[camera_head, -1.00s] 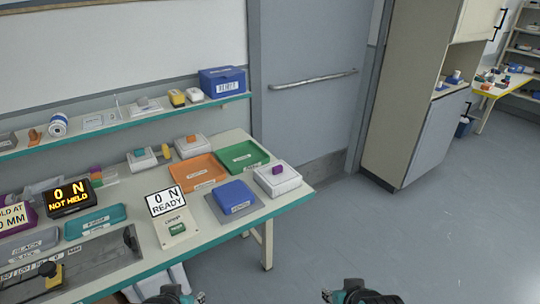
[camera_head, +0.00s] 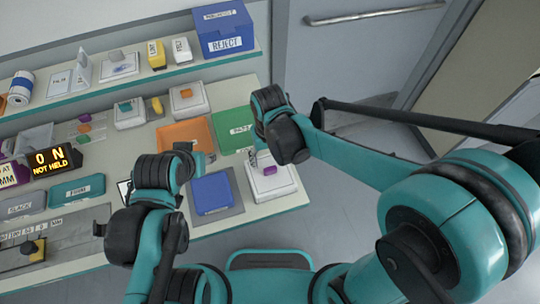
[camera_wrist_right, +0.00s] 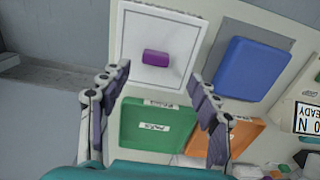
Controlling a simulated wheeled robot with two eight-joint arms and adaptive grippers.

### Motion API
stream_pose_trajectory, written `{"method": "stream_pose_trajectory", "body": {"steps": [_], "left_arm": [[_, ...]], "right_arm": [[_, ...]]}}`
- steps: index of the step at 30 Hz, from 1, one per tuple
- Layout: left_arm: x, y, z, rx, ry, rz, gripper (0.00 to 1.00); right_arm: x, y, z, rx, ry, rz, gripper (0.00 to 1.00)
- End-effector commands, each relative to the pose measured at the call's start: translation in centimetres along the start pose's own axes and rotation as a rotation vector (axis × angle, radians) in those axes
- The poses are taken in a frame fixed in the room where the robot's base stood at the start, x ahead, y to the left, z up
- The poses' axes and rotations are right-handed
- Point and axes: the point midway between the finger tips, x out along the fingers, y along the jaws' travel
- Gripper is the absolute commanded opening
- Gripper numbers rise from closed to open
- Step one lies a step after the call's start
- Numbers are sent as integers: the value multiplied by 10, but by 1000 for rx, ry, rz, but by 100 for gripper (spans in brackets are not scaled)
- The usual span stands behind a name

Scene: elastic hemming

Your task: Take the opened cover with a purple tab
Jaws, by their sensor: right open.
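The white square cover with a purple tab (camera_head: 285,188) lies at the right end of the table. It also shows in the right wrist view (camera_wrist_right: 135,85), with the purple tab (camera_wrist_right: 156,58) near its middle. My right gripper (camera_wrist_right: 160,85) is open and empty, its fingers spread above the table on the cover's near side. In the head view the right gripper (camera_head: 256,156) is just behind and above the cover, mostly hidden by its own wrist. My left gripper (camera_head: 200,160) is over the table by the blue block; its fingers are too small to read.
A blue block (camera_head: 211,192) lies left of the cover. A green tray (camera_head: 230,122) and an orange tray (camera_head: 178,137) lie behind it. White covers with other tabs (camera_head: 188,105) stand further back. A blue reject bin (camera_head: 224,28) is on the shelf. Floor is free at the right.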

Motion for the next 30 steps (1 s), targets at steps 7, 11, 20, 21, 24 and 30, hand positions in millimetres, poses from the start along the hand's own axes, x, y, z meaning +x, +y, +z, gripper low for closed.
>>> {"method": "stream_pose_trajectory", "body": {"steps": [7,11,20,21,24,30], "left_arm": [[6,0,5,0,0,0,40],[12,0,8,0,0,0,40],[22,0,16,0,0,0,40],[22,0,16,0,0,0,40],[21,0,15,0,0,0,40],[21,0,15,0,0,0,40]], "right_arm": [[27,-2,-1,-5,-12,2,62],[43,1,-3,-3,-11,2,62],[79,6,-5,-4,-10,1,62],[80,6,-5,-4,-10,1,62],[79,6,-5,-4,-10,1,62],[79,6,-5,-4,-10,1,36]]}}
